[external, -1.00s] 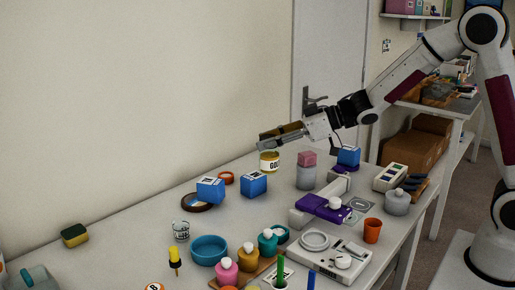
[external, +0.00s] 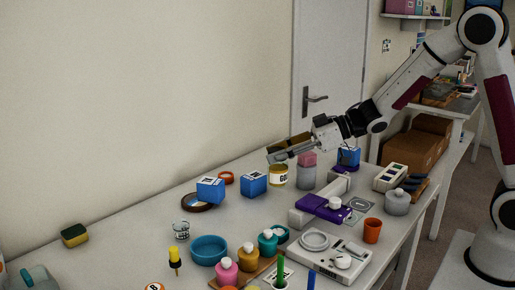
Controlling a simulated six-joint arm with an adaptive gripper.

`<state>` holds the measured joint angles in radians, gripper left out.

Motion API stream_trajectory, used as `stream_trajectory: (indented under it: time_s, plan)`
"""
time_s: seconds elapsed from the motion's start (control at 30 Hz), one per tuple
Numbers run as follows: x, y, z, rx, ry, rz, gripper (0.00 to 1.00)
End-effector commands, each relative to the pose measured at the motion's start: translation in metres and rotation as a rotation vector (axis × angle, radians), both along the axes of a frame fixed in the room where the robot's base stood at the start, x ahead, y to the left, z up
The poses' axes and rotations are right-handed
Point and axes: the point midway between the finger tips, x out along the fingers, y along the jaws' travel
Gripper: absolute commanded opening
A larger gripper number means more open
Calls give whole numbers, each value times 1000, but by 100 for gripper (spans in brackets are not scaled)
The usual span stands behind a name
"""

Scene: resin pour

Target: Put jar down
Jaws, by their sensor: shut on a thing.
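The jar (external: 279,178) is small, with a pale label that shows dark letters and a gold band. It hangs upright below the tips of my gripper (external: 277,153), which is shut on it and reaches in from the right. The fingers cover the jar's top. The jar's base is close to the table top (external: 165,222), just right of a blue cube (external: 254,184); I cannot tell whether it touches the table.
A grey jar with a pink block (external: 307,159) on it stands close on the right. Another blue cube (external: 210,190) leans on a dark tape ring (external: 191,204) at left. Behind are an orange ring (external: 226,177) and the wall. A purple-and-white device (external: 320,208) stands in front right.

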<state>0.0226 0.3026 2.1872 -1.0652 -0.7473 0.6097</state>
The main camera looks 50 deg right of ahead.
Motion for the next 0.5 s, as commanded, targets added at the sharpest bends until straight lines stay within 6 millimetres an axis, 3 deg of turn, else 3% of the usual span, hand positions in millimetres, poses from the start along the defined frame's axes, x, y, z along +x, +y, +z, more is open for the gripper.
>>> stream_trajectory:
  time_s: [0.3, 0.5]
  plan:
    - [0, 0, -40, 1, 3, -1, 0]
    - [0, 0, -47, 1, 0, 0, 0]
